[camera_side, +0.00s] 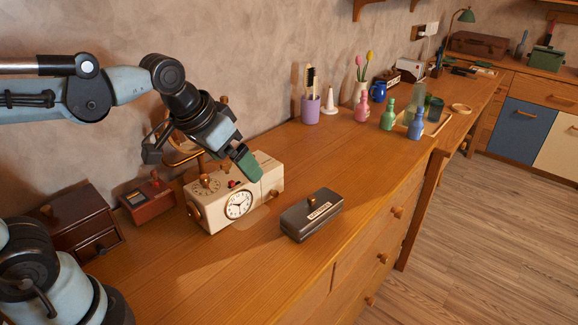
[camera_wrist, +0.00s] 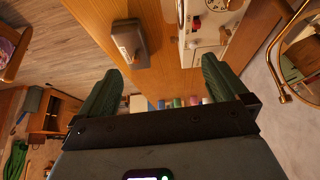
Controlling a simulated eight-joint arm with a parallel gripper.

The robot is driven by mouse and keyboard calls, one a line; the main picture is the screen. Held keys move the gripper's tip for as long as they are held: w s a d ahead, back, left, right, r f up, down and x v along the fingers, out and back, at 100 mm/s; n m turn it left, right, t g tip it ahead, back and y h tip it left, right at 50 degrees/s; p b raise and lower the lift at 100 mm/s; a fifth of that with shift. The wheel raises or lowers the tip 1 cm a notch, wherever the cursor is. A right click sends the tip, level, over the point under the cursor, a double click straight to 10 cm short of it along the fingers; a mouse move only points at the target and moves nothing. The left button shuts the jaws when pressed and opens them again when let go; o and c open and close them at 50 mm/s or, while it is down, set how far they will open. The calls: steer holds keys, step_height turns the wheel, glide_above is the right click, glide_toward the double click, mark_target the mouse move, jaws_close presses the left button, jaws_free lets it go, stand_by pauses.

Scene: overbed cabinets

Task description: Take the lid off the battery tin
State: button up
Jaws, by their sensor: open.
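The battery tin (camera_side: 310,220) is a dark grey box on the wooden counter, near its front edge. Its lid (camera_side: 312,207) is on, with a small brass knob on top and a pale label. In the wrist view the tin (camera_wrist: 130,43) shows at the upper left, beyond the fingers. My gripper (camera_side: 245,165) is open and empty, with green fingers, above the cream clock radio and to the left of the tin. In the wrist view the two fingers of my gripper (camera_wrist: 158,88) stand wide apart with nothing between them.
The cream clock radio (camera_side: 240,204) stands just left of the tin. A red-brown box (camera_side: 148,200) and small drawers (camera_side: 82,222) are farther left. A purple cup (camera_side: 311,110) and several coloured bottles (camera_side: 388,116) stand farther back. The counter right of and behind the tin is clear.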

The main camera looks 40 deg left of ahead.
steer(key=w+d+r+g, duration=0.25)
steer(key=w+d, duration=0.25)
steer(key=w, duration=0.4)
steer(key=g, duration=0.3)
glide_above(314, 198)
step_height(314, 198, down, 4)
steer(key=shift+m, duration=0.4)
steer(key=f, duration=0.7)
steer(key=shift+w+d, duration=0.1)
steer(key=shift+d, duration=0.3)
steer(key=shift+a+f, duration=0.2)
steer(key=shift+f, duration=1.15)
steer(key=shift+a+f, duration=0.2)
steer(key=shift+f, duration=1.1)
steer(key=c, duration=1.1)
